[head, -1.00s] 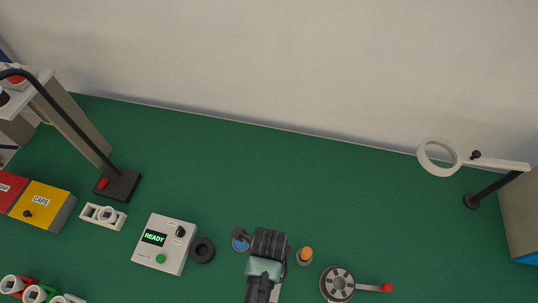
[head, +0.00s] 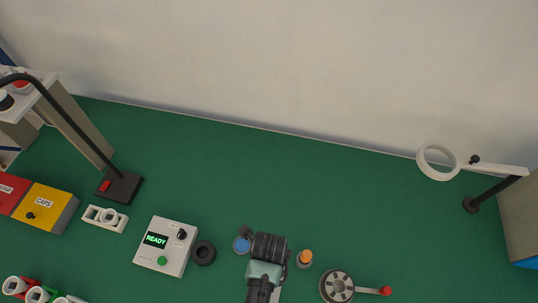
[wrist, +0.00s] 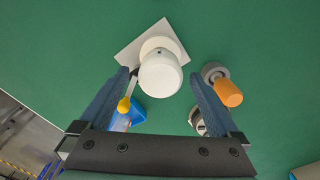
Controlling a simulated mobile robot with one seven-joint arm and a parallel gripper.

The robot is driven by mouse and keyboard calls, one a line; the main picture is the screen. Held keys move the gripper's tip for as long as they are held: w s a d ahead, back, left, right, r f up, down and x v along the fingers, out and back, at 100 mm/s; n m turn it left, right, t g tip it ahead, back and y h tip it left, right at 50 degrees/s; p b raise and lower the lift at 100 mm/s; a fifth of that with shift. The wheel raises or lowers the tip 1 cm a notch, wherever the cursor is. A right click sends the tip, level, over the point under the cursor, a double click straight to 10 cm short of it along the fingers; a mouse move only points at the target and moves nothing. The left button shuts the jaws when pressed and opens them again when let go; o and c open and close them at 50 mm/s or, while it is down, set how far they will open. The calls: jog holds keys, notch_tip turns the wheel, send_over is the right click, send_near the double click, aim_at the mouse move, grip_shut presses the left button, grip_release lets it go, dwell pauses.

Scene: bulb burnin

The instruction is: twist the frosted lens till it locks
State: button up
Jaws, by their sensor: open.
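The frosted lens (wrist: 160,75) is a white, rounded cylinder on a pale collar above a square white plate (wrist: 130,54). A lever with a yellow knob (wrist: 124,104) sticks out at its left. My gripper (wrist: 158,73) is open, with one blue finger on each side of the lens; I cannot tell whether either finger touches it. In the head view my arm covers the lens, and the fingertips are hidden.
An orange-topped piece in a grey holder (head: 305,258) stands close at the right, with a red-knobbed crank wheel (head: 337,287) beyond. A blue disc (head: 241,245), a black ring (head: 203,252) and a box reading READY (head: 166,246) are at the left. The mat behind is clear.

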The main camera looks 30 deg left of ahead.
jog(key=shift+r, duration=0.1)
notch_tip(320, 180, up, 13)
jog(key=b, duration=0.1)
dwell(0.4)
dwell(0.4)
jog(key=w+r+n+t+y+b, duration=0.15)
jog(key=w+r+n+t, duration=0.55)
jog(key=w+r, duration=0.7)
jog(key=w+d+r+n+t+b, duration=0.1)
jog(key=w+r+n+t, duration=0.25)
jog(key=r, duration=0.45)
jog(key=w+d+r+n+t, duration=0.2)
jog(key=w+r+t, duration=0.25)
jog(key=r, duration=0.35)
jog(key=s+d+r+n+t+b, duration=0.1)
jog(key=d+r+n+t, duration=0.15)
jog(key=r, duration=0.65)
jog(key=s+d+r+n+t+b, duration=0.1)
jog(key=r+n+t, duration=0.25)
jog(key=r, duration=0.55)
jog(key=s+d+r+n+t, duration=0.1)
jog(key=s+r+n+t, duration=0.1)
jog(key=r, duration=0.4)
jog(key=s+d+r+n+t+h, duration=0.1)
jog(key=s+r+n+t, duration=0.1)
jog(key=s+r+t, duration=0.2)
jog(key=s+r, duration=0.2)
jog(key=s, duration=0.1)
jog(key=shift+d+r, duration=0.35)
jog(key=shift+r, duration=0.05)
